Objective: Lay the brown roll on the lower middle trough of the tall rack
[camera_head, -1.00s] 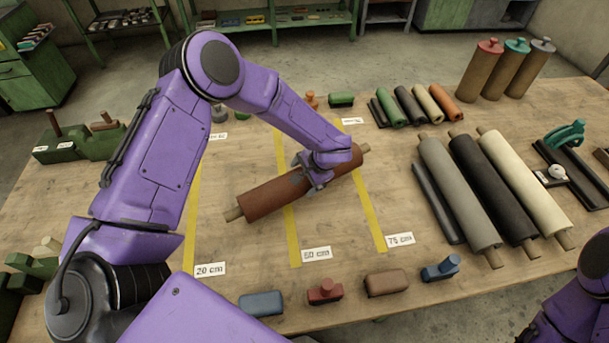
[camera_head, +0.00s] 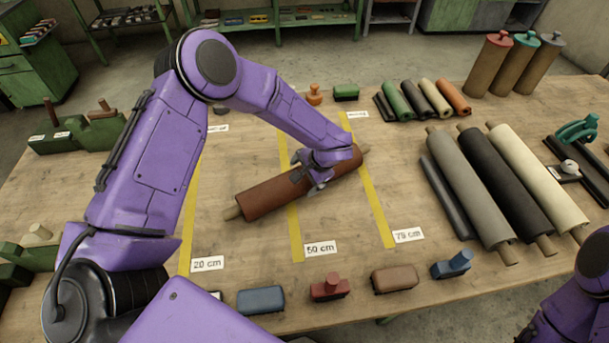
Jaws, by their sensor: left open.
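The brown roll (camera_head: 268,197) lies slantwise on the table across the yellow tape lines, with its wooden core showing at both ends. My left gripper (camera_head: 318,182) is over the right half of the roll, with its fingers open at the roll. I cannot tell whether the fingers touch it. My right arm shows only in part at the lower right corner, and its gripper is out of view. No tall rack with a lower middle trough can be made out clearly.
Grey (camera_head: 468,195), black (camera_head: 505,185) and cream (camera_head: 538,178) rolls lie at the right. Several small rolls (camera_head: 420,98) lie at the back. Blue (camera_head: 260,300), red (camera_head: 330,288) and brown (camera_head: 394,278) blocks line the front edge. Green stands (camera_head: 85,135) are at the left.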

